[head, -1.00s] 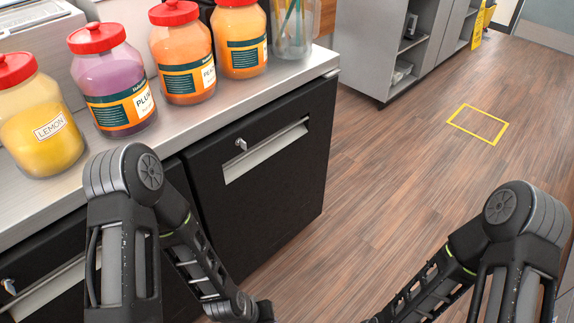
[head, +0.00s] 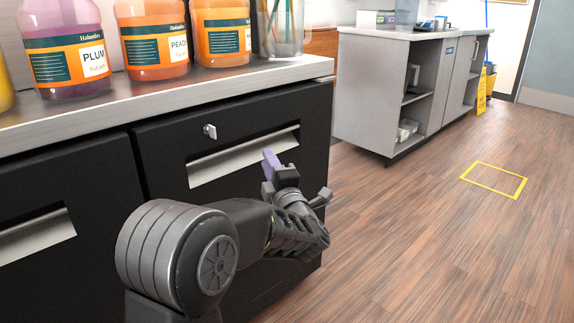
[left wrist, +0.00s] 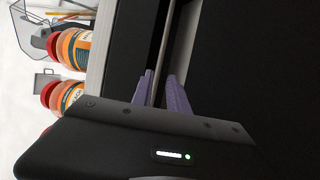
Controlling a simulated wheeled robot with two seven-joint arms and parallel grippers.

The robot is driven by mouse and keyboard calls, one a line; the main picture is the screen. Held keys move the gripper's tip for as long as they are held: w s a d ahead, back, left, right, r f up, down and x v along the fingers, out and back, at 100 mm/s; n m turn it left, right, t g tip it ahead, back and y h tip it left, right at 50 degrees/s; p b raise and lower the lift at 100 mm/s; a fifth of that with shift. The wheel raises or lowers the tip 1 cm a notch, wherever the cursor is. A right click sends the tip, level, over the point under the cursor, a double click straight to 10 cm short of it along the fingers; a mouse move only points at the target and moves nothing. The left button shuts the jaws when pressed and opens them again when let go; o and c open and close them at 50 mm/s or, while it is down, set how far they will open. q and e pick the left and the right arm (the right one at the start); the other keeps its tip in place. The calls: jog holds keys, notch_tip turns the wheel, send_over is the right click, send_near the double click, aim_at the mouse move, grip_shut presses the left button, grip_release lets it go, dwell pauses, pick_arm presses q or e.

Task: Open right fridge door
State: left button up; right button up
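The right fridge door (head: 165,170) is black and closed under the steel counter. Its long silver handle (head: 225,164) runs near the top, with a small lock (head: 210,132) above it. My left gripper (head: 270,163) is at the right part of the handle, purple fingers toward the door. In the left wrist view, the two purple fingers (left wrist: 160,85) are apart, and the silver handle strip (left wrist: 180,42) runs down between them. I cannot tell whether they touch it. My right gripper is out of view.
Jars of plum (head: 68,50) and peach (head: 152,45) stand on the steel counter (head: 130,100) above the door. Another black door (head: 60,190) lies to the left. A grey shelf cabinet (head: 375,90) stands behind. The wood floor (head: 420,240) at right is clear.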

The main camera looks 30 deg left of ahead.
aim_at(259, 141)
pick_arm(q)
jog(key=shift+r, duration=0.1)
jog(key=b+x, duration=0.1)
jog(key=x, duration=0.6)
jog(key=shift+w+a+b, duration=0.25)
jog(key=shift+w+b, duration=0.05)
jog(key=shift+c, duration=0.4)
grip_shut()
dwell(1.0)
